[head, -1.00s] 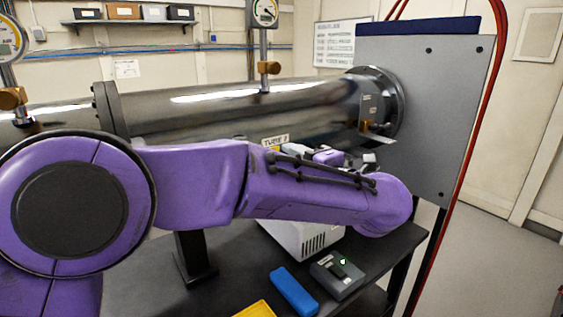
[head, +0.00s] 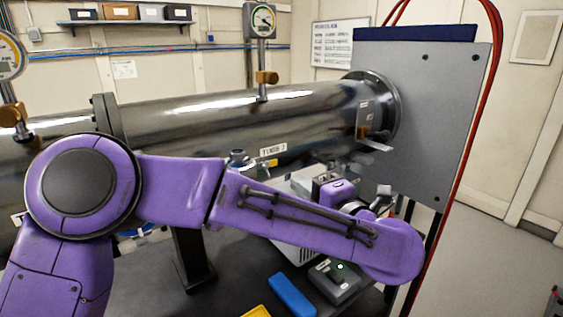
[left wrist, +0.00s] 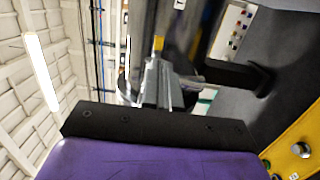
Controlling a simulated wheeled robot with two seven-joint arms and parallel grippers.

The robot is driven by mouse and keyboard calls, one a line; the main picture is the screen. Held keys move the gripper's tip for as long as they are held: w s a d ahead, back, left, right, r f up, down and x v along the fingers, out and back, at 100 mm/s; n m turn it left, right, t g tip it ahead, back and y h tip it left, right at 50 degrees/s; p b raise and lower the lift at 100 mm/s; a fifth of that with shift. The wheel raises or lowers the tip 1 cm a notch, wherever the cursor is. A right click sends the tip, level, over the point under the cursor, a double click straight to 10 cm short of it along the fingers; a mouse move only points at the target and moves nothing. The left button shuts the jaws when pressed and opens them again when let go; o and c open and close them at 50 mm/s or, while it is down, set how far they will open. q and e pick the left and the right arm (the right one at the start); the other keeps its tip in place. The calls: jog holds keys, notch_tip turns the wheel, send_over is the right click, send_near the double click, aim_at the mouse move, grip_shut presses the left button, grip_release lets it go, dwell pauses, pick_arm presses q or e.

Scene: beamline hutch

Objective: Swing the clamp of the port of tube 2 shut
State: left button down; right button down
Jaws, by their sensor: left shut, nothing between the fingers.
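Tube 2 (head: 225,120) is the long shiny metal tube, with its label (head: 273,150) low on its side. A small bluish metal fitting (head: 238,158), which looks like its port, sits at the tube's lower side, left of the label. The clamp's position is too small to tell. My left gripper (head: 322,181) is below the tube, right of the label and apart from the fitting, partly hidden by its own wrist. In the left wrist view its fingers (left wrist: 160,75) are together and empty, with the tube ahead. My right gripper is not in view.
A grey upright panel (head: 440,110) stands at the tube's right end, with red hoses beside it. A brass piece and lever (head: 374,145) stick out near that end. A blue block (head: 292,294) and a grey device (head: 335,282) lie on the dark table below my arm.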

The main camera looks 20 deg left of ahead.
aim_at(275, 161)
pick_arm(q)
jog(key=p+x, duration=0.3)
jog(key=x, duration=0.4)
jog(key=shift+w+a+r, duration=0.15)
jog(key=shift+a, duration=0.1)
jog(key=shift+w+a, duration=0.2)
jog(key=shift+x, duration=0.85)
jog(key=shift+d+r, duration=0.2)
jog(key=shift+a, duration=0.1)
